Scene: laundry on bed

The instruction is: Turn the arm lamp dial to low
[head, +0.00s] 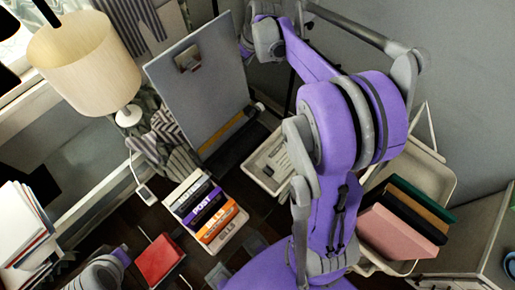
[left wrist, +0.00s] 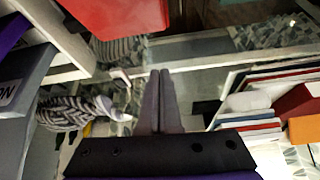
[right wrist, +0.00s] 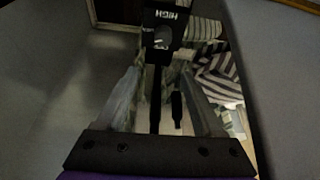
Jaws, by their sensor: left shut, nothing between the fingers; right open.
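In the right wrist view, a black control panel carries a small grey dial (right wrist: 163,37). The word HIGH shows upside down above the dial; smaller marks below it are too small to read. My right gripper (right wrist: 157,76) is open and empty, its fingers pointing toward the panel. The dial lies beyond the fingertips, roughly in line with the gap, and looks apart from them. My left gripper (left wrist: 160,76) is shut and empty, away from the dial. In the head view my right arm hides most of the upper middle, and I cannot make out the dial there.
A cream lampshade (head: 85,65) hangs at upper left. A grey board (head: 200,85) stands at the back. A sorter (head: 205,212) with labelled compartments and a red box (head: 158,260) sit below. Coloured books (head: 400,225) lie in a cream tray (head: 440,180) at right. Striped cloth (right wrist: 218,68) lies behind the panel.

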